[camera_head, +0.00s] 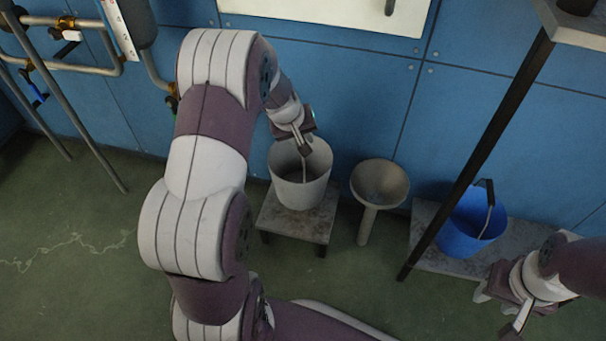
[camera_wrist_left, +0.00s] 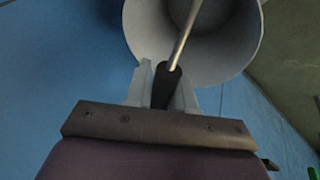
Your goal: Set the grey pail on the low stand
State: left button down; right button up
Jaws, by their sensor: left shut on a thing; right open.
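The grey pail (camera_head: 299,180) is upright at the low stand (camera_head: 296,222), with its base over the stand's top; I cannot tell for certain whether it bears its full weight there. My left gripper (camera_head: 304,146) is above the pail's rim, shut on the pail's handle. In the left wrist view the gripper (camera_wrist_left: 166,88) is closed around the handle's dark grip (camera_wrist_left: 167,84), and the pail's grey wall (camera_wrist_left: 140,28) shows beyond. My right gripper (camera_head: 500,308) is open and empty at the lower right, in front of the blue pail.
A pedestal bowl (camera_head: 379,183) stands just right of the low stand. A blue pail (camera_head: 470,222) sits on a low grey shelf (camera_head: 428,240) behind a dark post (camera_head: 478,155). Pipes (camera_head: 70,100) run along the left wall. The green floor (camera_head: 70,240) at left is clear.

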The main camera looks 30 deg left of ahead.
pick_arm(q)
notch_tip(320, 180, down, 7)
jog(key=b, duration=0.3)
jog(key=shift+r+b, duration=0.15)
jog(key=shift+b, duration=0.25)
jog(key=c, duration=1)
grip_release()
jog(key=shift+o, duration=0.2)
